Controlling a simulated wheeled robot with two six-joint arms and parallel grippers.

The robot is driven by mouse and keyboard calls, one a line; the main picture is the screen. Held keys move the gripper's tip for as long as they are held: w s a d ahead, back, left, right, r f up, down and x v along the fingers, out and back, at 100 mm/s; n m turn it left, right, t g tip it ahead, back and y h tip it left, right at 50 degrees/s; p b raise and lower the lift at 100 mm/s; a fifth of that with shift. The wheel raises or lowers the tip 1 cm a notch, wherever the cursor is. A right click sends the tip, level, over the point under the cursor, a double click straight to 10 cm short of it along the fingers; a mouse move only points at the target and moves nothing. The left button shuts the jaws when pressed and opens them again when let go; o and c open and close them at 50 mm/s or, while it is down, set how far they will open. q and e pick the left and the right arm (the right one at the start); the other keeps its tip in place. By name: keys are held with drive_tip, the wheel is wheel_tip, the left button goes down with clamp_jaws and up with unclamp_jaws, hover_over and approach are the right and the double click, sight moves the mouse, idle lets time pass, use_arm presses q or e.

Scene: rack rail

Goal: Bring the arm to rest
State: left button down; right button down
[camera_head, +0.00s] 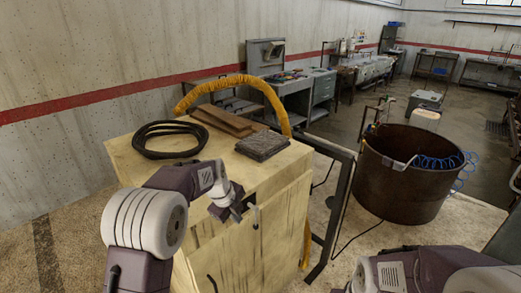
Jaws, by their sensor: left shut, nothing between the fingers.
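My left arm comes in from the lower left and bends over the front of the wooden cabinet (230,185). My left gripper (249,207) is at the cabinet's front, shut and empty. It appears just below the top's front edge; I cannot tell whether it touches the cabinet. Part of my right arm shows at the bottom right, but its gripper is outside the view.
On the cabinet top lie a black coiled hose (170,139), brown boards (226,120) and a grey folded cloth (262,145). A yellow hose (238,80) arches behind. A dark frame (337,205) and a large rusty tub (402,185) stand right. Workbenches line the wall.

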use_arm(q)
drive_tip(key=s+a+f+n, duration=0.2)
drive_tip(key=s+f+n, duration=0.1)
drive_tip(key=s+n, duration=0.5)
drive_tip(key=s+a+f+n+g+y+b, duration=0.1)
drive_tip(key=s+f+n, duration=0.1)
drive_tip(key=s+n, duration=0.6)
drive_tip(key=s+a+f+n+g+b, duration=0.1)
drive_tip(key=s+a+f+n, duration=0.1)
drive_tip(key=s+n, duration=0.6)
drive_tip(key=shift+s+a+f+n+y, duration=0.3)
drive_tip(key=shift+s+f, duration=0.55)
drive_tip(key=shift+s, duration=0.2)
